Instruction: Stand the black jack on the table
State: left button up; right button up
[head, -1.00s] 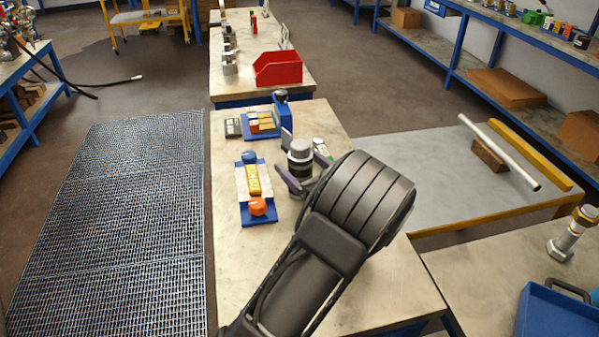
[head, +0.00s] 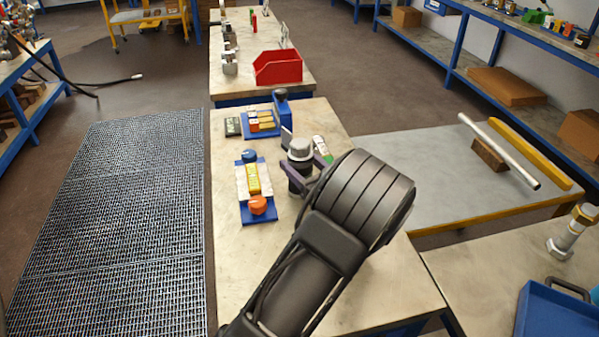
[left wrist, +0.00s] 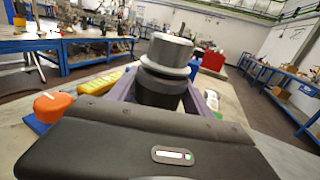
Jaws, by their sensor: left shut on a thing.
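The black jack (head: 298,183) has a black body under a pale collar and a grey round top. It is upright on the bench top (head: 240,300), right of the blue tray with yellow and orange pieces. My left gripper (head: 303,170), with purple-grey fingers, is shut on the jack's body from both sides. In the left wrist view the jack (left wrist: 160,92) stands between the fingers, and its foot is hidden behind my gripper's housing. Whether its base touches the bench is hard to tell. My right gripper is not in view.
Close left of the jack is a blue tray (head: 242,190) with a yellow block (head: 252,178) and an orange knob (head: 257,205). Behind are a blue bottle-like item (head: 281,105) and a red bin (head: 278,67). The bench's near left part is clear.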

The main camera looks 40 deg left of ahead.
aim_at(300, 142)
pick_arm(q)
grip_shut()
dwell(0.3)
jog(key=shift+r, duration=0.2)
notch_tip(300, 142, up, 10)
jog(key=shift+f+p, duration=0.1)
jog(key=shift+p, duration=0.25)
dwell(0.3)
dwell(0.4)
